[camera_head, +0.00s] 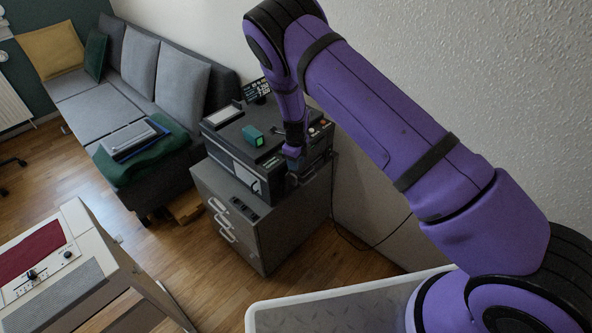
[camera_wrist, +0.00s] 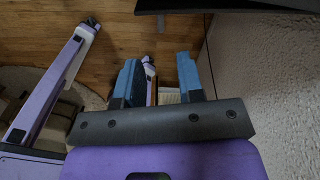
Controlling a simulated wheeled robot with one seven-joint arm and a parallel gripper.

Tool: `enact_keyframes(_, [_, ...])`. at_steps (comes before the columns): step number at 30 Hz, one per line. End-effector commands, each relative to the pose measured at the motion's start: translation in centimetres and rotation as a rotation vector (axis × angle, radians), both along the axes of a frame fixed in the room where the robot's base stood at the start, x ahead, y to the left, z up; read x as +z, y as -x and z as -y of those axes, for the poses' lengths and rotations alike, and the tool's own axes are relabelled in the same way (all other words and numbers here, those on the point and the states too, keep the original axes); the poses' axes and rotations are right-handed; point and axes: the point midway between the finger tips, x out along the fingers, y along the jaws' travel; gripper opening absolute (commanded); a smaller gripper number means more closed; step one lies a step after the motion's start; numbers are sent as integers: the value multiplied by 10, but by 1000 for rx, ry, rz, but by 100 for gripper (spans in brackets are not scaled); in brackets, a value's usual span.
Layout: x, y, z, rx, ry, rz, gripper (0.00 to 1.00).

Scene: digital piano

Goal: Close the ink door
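The black printer (camera_head: 235,150) stands on a grey drawer cabinet (camera_head: 265,230) in the head view. I cannot clearly pick out its ink door; my wrist and gripper cover part of its right side. My gripper (camera_head: 300,165) is low at that right side, small and dark in the head view, so contact cannot be told. In the wrist view my gripper (camera_wrist: 157,72) shows two blue fingers set well apart, with nothing held between them. A dark edge crosses the top right of the wrist view; I cannot tell what it belongs to.
A small green-screened device (camera_head: 253,136) sits on top of the printer. A grey sofa (camera_head: 95,105) stands behind left. The textured wall is close on the right. Wooden floor lies open between the cabinets.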

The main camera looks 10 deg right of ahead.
Motion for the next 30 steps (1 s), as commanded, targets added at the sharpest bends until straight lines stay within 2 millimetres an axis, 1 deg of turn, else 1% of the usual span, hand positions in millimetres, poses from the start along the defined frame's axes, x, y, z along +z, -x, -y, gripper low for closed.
enact_keyframes(1, [5,0,0,0,0,0,35])
enact_keyframes(4, [11,1,0,-1,0,-1,35])
enact_keyframes(13, [13,0,0,-1,0,-1,35])
enact_keyframes(14, [13,1,1,-1,0,-1,28])
enact_keyframes(15, [12,1,2,1,2,0,19])
enact_keyframes(17, [9,2,8,11,13,2,5])
enact_keyframes(18, [4,4,16,25,25,7,0])
enact_keyframes(20, [-4,9,34,63,56,17,0])
enact_keyframes(24, [-33,27,88,234,142,62,0])
enact_keyframes(25, [-39,32,98,283,157,75,0])
enact_keyframes(27, [-51,43,117,400,183,112,0])
enact_keyframes(30, [-63,58,134,571,196,179,0])
